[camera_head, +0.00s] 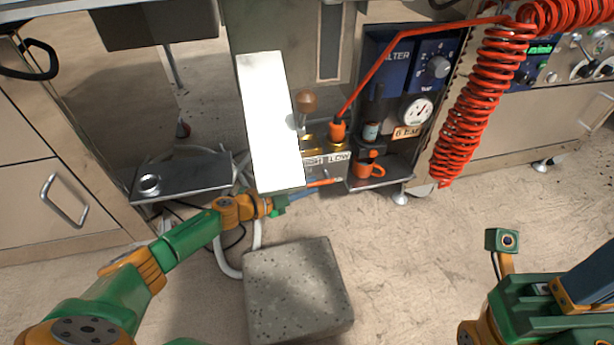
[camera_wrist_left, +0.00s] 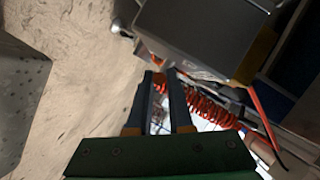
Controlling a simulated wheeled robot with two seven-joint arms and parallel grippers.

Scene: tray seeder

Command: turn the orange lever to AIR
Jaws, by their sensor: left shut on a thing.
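The orange lever (camera_head: 325,182) sticks out at the foot of the machine, below the panel with the LOW label (camera_head: 339,158). My left gripper (camera_head: 308,189) reaches it from the lower left, with its bluish fingers shut on it. In the left wrist view an orange bit of the lever (camera_wrist_left: 157,62) shows at the fingertips of my left gripper (camera_wrist_left: 161,76); the fingers stand a little apart. No AIR mark is readable in either view. My right gripper (camera_head: 588,282) is at the lower right edge, partly cut off, and its fingertips do not show.
A white slanted panel (camera_head: 270,120) stands just above my left gripper. A red coiled hose (camera_head: 475,115) hangs farther right. A speckled grey block (camera_head: 295,290) stands on the floor below.

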